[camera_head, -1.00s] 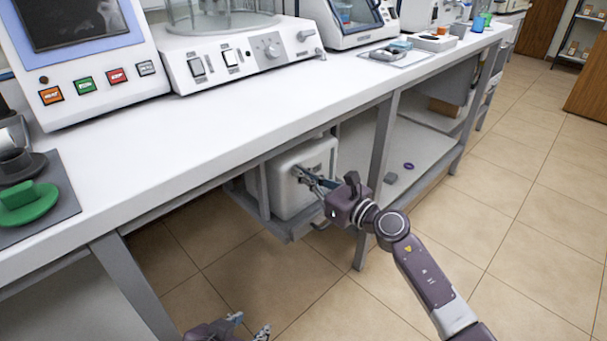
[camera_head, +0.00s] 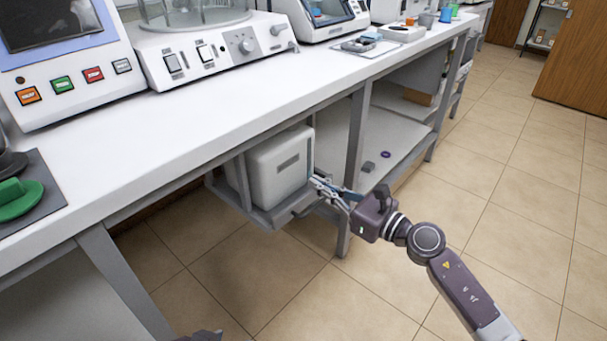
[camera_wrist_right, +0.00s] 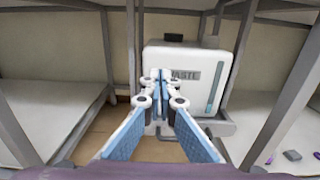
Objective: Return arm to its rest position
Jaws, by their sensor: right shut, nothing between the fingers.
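My right gripper (camera_head: 318,184) is shut and empty in front of the under-bench shelf. Its fingertips appear just right of a white waste container (camera_head: 280,168) in the head view. In the right wrist view, the closed fingers (camera_wrist_right: 161,76) overlap the front of the waste container (camera_wrist_right: 203,58), hiding part of its "WASTE" label. I cannot tell whether they touch it. My right arm stretches in from the lower right. Only a small dark piece of my left arm (camera_head: 203,336) shows at the bottom edge; its fingers are outside the view.
The container sits on a low grey frame shelf under the white bench (camera_head: 215,108). A bench leg (camera_head: 355,155) stands behind my right gripper. A grey block (camera_head: 368,166) and a purple ring (camera_head: 386,154) lie on the shelf. Tiled floor (camera_head: 510,190) is clear at the right.

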